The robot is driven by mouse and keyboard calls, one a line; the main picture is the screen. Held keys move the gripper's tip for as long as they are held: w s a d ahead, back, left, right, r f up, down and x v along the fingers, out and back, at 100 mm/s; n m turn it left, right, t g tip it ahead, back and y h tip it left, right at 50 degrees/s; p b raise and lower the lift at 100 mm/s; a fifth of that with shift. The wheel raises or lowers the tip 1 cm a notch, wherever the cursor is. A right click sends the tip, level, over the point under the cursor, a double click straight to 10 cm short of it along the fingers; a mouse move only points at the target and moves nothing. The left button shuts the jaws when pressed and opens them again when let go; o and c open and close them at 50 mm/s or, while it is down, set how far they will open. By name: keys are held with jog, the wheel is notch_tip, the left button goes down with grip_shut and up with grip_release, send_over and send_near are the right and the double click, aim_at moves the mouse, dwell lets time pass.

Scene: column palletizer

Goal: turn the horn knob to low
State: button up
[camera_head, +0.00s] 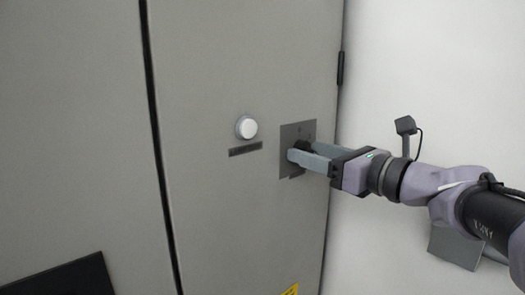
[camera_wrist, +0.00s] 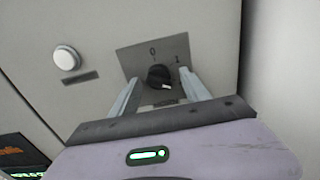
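The horn knob (camera_wrist: 159,74) is a round black knob on a grey square plate (camera_wrist: 127,60) on the cabinet. The plate carries a "0" above the knob and what looks like a "1" to its upper right. A pale mark shows on the knob's lower edge; its exact setting is hard to tell. In the head view my gripper (camera_head: 301,150) reaches in from the right and partly hides the knob (camera_head: 301,145). In the wrist view the fingers of my gripper (camera_wrist: 160,78) stand apart on either side of the knob, with visible gaps.
A white round button (camera_head: 247,128) with a dark label strip (camera_head: 245,149) below it is left of the plate. A dark panel (camera_head: 65,279) is at lower left. A yellow sticker (camera_head: 290,290) is low on the door. A white wall (camera_head: 440,60) lies right of the cabinet.

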grip_shut()
jog(key=shift+f+b, duration=0.1)
jog(key=shift+b, duration=0.3)
jog(key=shift+n+b, duration=5.8)
jog(key=shift+b, duration=0.5)
jog(key=shift+r, duration=0.2)
